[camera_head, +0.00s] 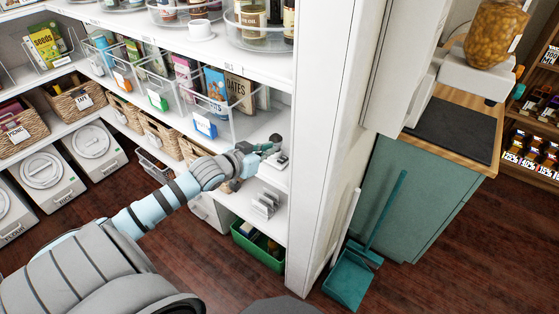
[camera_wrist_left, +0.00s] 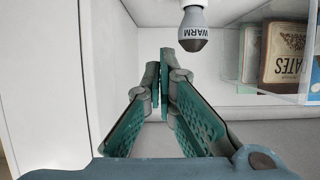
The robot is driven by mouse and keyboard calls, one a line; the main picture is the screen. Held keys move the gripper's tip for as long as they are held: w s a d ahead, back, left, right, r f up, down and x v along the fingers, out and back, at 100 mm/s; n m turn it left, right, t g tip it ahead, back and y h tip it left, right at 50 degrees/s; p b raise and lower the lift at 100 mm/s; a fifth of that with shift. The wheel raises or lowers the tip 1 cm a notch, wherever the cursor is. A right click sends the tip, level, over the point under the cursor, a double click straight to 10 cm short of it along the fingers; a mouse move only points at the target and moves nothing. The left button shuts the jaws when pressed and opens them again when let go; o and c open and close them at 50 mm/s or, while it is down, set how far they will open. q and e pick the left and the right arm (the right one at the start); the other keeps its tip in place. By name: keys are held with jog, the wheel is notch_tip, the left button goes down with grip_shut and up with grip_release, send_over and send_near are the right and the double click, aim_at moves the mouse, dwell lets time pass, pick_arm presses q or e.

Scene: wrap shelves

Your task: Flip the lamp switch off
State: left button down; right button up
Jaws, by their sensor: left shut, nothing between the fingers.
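My left gripper (camera_head: 268,148) is at the right end of the middle shelf, beside the white end panel. In the left wrist view its green fingers (camera_wrist_left: 164,80) are shut with nothing between them. A dark grey rounded piece on a light grey neck marked WARM (camera_wrist_left: 193,28) shows just above and right of the fingertips, seemingly apart from them. It may be a lamp bulb. I cannot make out a lamp switch in either view. A small white object (camera_head: 278,161) sits right by the gripper in the head view, partly hidden by it. My right gripper is not in view.
Clear bins (camera_head: 212,128) with packets stand left of the gripper, and a DATES box (camera_wrist_left: 283,55) is close on the right in the wrist view. White items (camera_head: 265,204) and a green crate (camera_head: 257,245) are below. A teal dustpan (camera_head: 350,280) stands right.

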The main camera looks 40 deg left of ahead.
pick_arm(q)
jog(key=b, duration=0.3)
send_over(283, 160)
jog(key=s, duration=0.2)
jog(key=f, duration=0.3)
jog(key=shift+w+d+f, duration=0.1)
jog(key=shift+d+f, duration=0.15)
jog(key=shift+d, duration=0.15)
jog(key=f, duration=0.2)
jog(key=shift+s+f, duration=0.55)
jog(key=shift+f, duration=0.25)
